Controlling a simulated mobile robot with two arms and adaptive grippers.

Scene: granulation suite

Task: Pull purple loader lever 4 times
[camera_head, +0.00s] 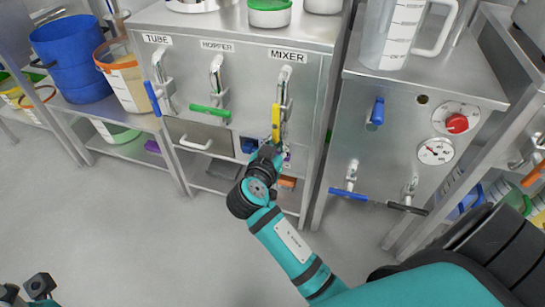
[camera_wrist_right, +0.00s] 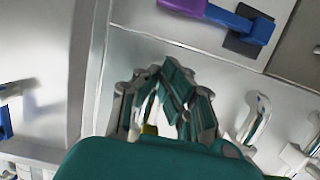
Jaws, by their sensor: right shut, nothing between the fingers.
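The purple loader lever (camera_wrist_right: 183,7) shows at the top edge of the right wrist view, joined to a blue bar (camera_wrist_right: 240,22) over a dark plate. In the head view only a small purple bit (camera_head: 287,157) shows beside my right gripper (camera_head: 279,146), which hides most of it. My right gripper is shut and empty below the MIXER handle. In the right wrist view its fingers (camera_wrist_right: 170,88) meet in front of the metal panel, apart from the purple lever. Part of my left gripper (camera_head: 39,287) shows at the bottom left; its fingers cannot be made out clearly.
The panel carries a blue TUBE handle (camera_head: 153,98), a green HOPPER handle (camera_head: 210,113) and a yellow MIXER handle (camera_head: 276,122). A drawer (camera_head: 200,136) sits below. Another cabinet (camera_head: 400,150) with a red knob (camera_head: 457,123) stands right. The grey floor (camera_head: 130,230) in front is clear.

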